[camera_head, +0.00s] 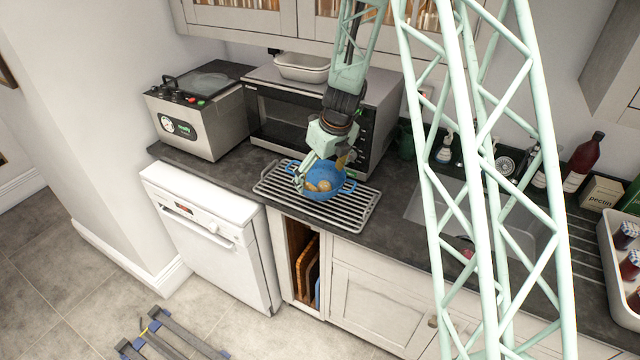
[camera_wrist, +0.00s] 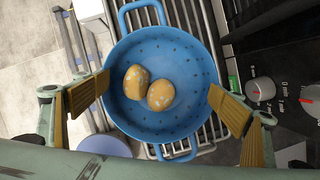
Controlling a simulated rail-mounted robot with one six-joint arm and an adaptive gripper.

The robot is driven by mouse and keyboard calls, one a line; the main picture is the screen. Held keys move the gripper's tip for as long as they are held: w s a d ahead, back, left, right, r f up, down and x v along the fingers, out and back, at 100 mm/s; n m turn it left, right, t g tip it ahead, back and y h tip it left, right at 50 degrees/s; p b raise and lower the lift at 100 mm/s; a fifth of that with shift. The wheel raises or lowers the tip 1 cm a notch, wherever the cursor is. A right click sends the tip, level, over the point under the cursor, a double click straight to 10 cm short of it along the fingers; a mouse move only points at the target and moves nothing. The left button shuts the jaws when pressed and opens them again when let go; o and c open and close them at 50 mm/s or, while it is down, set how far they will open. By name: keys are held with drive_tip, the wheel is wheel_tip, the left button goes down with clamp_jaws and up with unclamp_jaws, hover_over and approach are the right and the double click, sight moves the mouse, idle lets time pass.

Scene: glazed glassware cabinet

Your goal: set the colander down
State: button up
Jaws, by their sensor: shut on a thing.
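The blue colander (camera_head: 336,191) is over the metal wire rack (camera_head: 362,214) on the dark counter, in front of the microwave. It looks level and very low. I cannot tell whether its base touches the bars. In the wrist view the colander (camera_wrist: 165,52) has small holes, a loop handle at the top and another at the bottom. In the head view my gripper (camera_head: 322,172) hides part of the colander's rim.
A microwave (camera_head: 290,112) with a pale dish (camera_head: 301,68) on top stands behind the rack. A steel appliance (camera_head: 200,112) stands left. The sink (camera_head: 425,205) is to the right, partly behind my mint lattice structure. Bottles and a jar tray (camera_head: 612,262) are farther right.

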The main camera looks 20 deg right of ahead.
sight(320, 183)
drive_tip(key=shift+w, duration=0.15)
drive_tip(key=shift+w, duration=0.25)
drive_tip(key=shift+f+b, duration=0.5)
drive_tip(key=shift+f, duration=1.3)
drive_tip(key=shift+f, duration=0.1)
drive_tip(key=o, duration=1)
drive_tip(key=shift+c, duration=0.2)
drive_tip(key=shift+p+v, duration=1.15)
drive_tip(key=shift+v, duration=4.9)
